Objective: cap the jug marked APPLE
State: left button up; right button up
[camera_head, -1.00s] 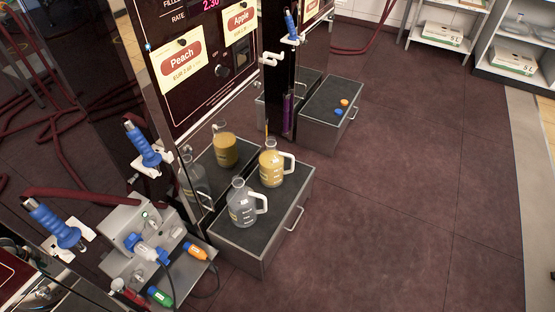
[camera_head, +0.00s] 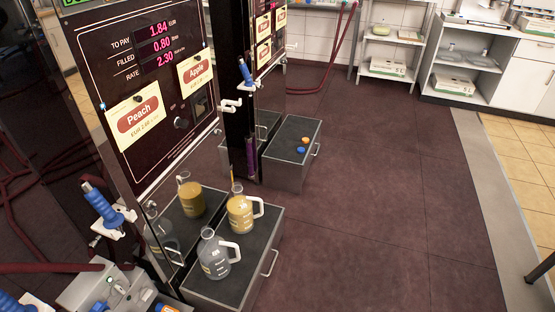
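Two clear jugs with white handles stand upright on the nearer dark-topped drawer box. The rear jug (camera_head: 240,212) holds amber liquid, and its neck looks uncapped, with a thin orange-brown thing at its mouth. The front jug (camera_head: 214,256) looks grey and empty, or holds clear liquid. The labels on both are too small to read, so I cannot tell which is marked APPLE. An orange cap-like disc (camera_head: 305,140) and a blue cap-like disc (camera_head: 301,150) lie on the farther drawer box. Neither of my grippers is in view.
The pump panel (camera_head: 145,75) with Peach and Apple cards stands left; its glossy lower face mirrors the jugs. Blue nozzles hang at the near holder (camera_head: 103,207) and far holder (camera_head: 247,73). The nearer box (camera_head: 236,282) has a handle. The floor (camera_head: 370,200) at right is clear.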

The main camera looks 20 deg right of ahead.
aim_at(239, 206)
jog(key=i+l+u, duration=0.15)
jog(key=u, duration=0.15)
jog(key=i+l+u, duration=0.15)
jog(key=u, duration=0.2)
jog(key=i+l+u, duration=0.1)
jog(key=l, duration=0.25)
jog(key=i+l, duration=0.2)
jog(key=l, duration=0.2)
jog(key=i+l+u, duration=0.15)
jog(key=l, duration=0.2)
jog(key=i+l, duration=0.15)
jog(key=l, duration=0.25)
jog(key=i+l+u, duration=0.15)
jog(key=l, duration=0.25)
jog(key=i+l, duration=0.1)
jog(key=l, duration=0.3)
jog(key=i+l, duration=0.1)
jog(key=l, duration=0.25)
jog(key=i+l, duration=0.15)
jog(key=l, duration=0.25)
jog(key=i+l, duration=0.1)
jog(key=l, duration=0.25)
jog(key=i+l, duration=0.1)
jog(key=l, duration=0.25)
jog(key=i+l, duration=0.15)
jog(key=l, duration=0.2)
jog(key=u, duration=0.05)
